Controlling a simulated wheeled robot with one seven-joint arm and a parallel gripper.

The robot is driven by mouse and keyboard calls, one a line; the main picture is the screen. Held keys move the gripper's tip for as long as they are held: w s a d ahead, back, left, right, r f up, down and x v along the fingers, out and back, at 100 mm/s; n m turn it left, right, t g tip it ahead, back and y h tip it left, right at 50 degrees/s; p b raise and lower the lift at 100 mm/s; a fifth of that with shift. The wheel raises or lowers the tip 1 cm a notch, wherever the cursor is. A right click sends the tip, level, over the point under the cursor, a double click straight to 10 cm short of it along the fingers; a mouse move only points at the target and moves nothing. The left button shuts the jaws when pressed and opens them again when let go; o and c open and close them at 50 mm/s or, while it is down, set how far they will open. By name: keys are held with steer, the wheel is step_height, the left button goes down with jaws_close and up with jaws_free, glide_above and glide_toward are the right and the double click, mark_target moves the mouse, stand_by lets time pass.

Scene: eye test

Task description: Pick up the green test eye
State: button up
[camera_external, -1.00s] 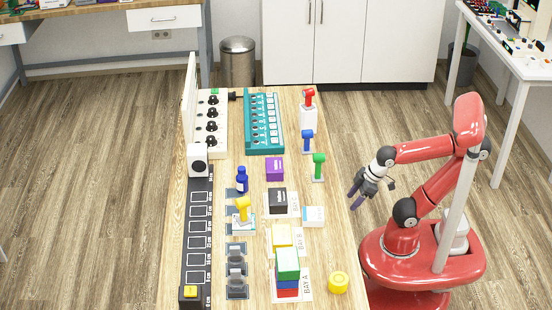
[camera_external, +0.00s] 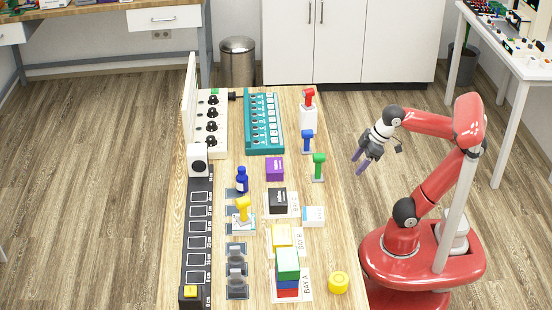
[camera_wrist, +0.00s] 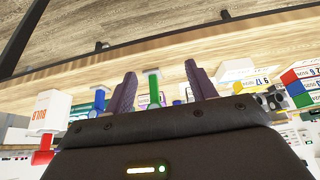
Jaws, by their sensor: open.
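The green test eye (camera_external: 319,160) stands upright near the table's right edge, a green head on a stalk over a small pale base. In the wrist view it (camera_wrist: 154,84) shows between my two purple fingers, beyond their tips. My gripper (camera_external: 360,163) is open and empty, right of the table edge and to the right of the green test eye, apart from it. The wrist view shows both fingers of my gripper (camera_wrist: 160,71) spread wide.
A blue test eye (camera_external: 307,138) and a red one (camera_external: 310,95) on a white block stand behind the green one. A purple box (camera_external: 275,169) is to its left. A white box (camera_external: 313,216) and a yellow round piece (camera_external: 338,282) are nearer the front. Bare table (camera_external: 335,235) lies along the right edge.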

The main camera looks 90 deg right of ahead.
step_height(320, 180, up, 10)
steer(key=g, duration=0.1)
glide_toward(318, 162)
steer(key=x, duration=0.3)
steer(key=d+x, duration=0.1)
steer(key=x, duration=0.3)
steer(key=s+x, duration=0.1)
steer(key=x, duration=0.3)
steer(key=shift+w+d+f, duration=0.1)
steer(key=shift+d+f, duration=0.2)
steer(key=shift+c, duration=0.4)
steer(key=c, duration=1.1)
